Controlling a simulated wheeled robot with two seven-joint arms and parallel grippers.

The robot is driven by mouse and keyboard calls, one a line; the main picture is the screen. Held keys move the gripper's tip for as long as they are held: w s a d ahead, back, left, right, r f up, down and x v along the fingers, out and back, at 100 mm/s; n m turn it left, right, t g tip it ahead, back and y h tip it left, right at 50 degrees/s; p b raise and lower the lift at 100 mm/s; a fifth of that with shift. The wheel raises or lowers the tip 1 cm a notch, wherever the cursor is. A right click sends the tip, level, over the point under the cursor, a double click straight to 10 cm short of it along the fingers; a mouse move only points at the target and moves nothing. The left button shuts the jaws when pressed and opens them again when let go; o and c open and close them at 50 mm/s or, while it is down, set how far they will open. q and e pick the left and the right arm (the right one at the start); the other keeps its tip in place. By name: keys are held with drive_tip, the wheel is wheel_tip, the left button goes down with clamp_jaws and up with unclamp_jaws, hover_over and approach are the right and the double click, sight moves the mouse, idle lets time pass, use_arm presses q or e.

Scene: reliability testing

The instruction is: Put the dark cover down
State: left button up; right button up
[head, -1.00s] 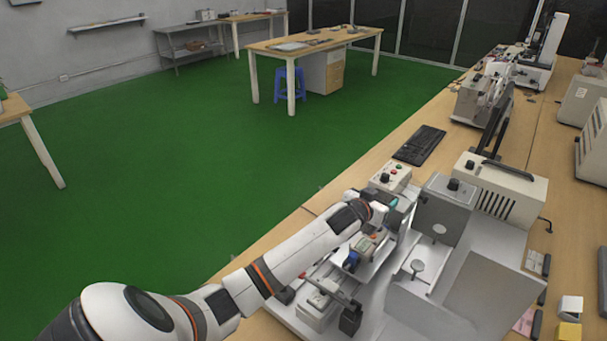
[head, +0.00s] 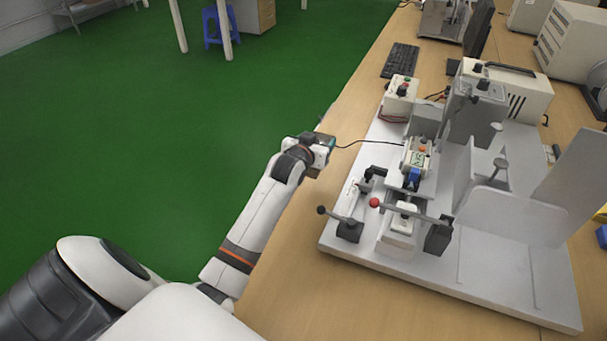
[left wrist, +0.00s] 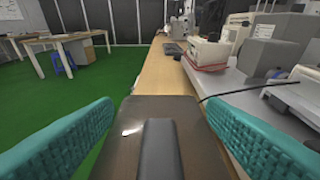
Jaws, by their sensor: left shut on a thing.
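My left gripper (head: 322,150) is over the left edge of the wooden bench, left of the test rig. In the left wrist view its two teal fingers (left wrist: 160,130) stand on either side of a dark, smooth cover (left wrist: 130,132) with a raised black strip along its middle. The gripper is shut on this cover. In the head view the cover is mostly hidden by the gripper. A thin black cable runs from near the gripper to the rig; I cannot tell whether it touches the cover. My right gripper is not in view.
The white test rig (head: 375,245) holds a small device with a blue part (head: 415,175), levers and a red knob (head: 374,202). A keyboard (head: 400,61) and beige instruments lie farther back. Bare bench (head: 285,275) shows in front of the rig; green floor is left.

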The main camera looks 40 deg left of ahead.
use_arm(q)
drive_tip(key=f, duration=0.4)
drive_tip(key=shift+d+f, duration=0.2)
drive_tip(key=shift+f, duration=0.2)
drive_tip(key=shift+a+f+b, duration=0.1)
drive_tip(key=shift+f+b, duration=0.25)
drive_tip(key=shift+f, duration=2)
drive_tip(key=o, duration=1)
drive_tip(key=shift+r, duration=0.15)
drive_tip(key=p+v, duration=0.1)
drive_tip(key=v, duration=1.1)
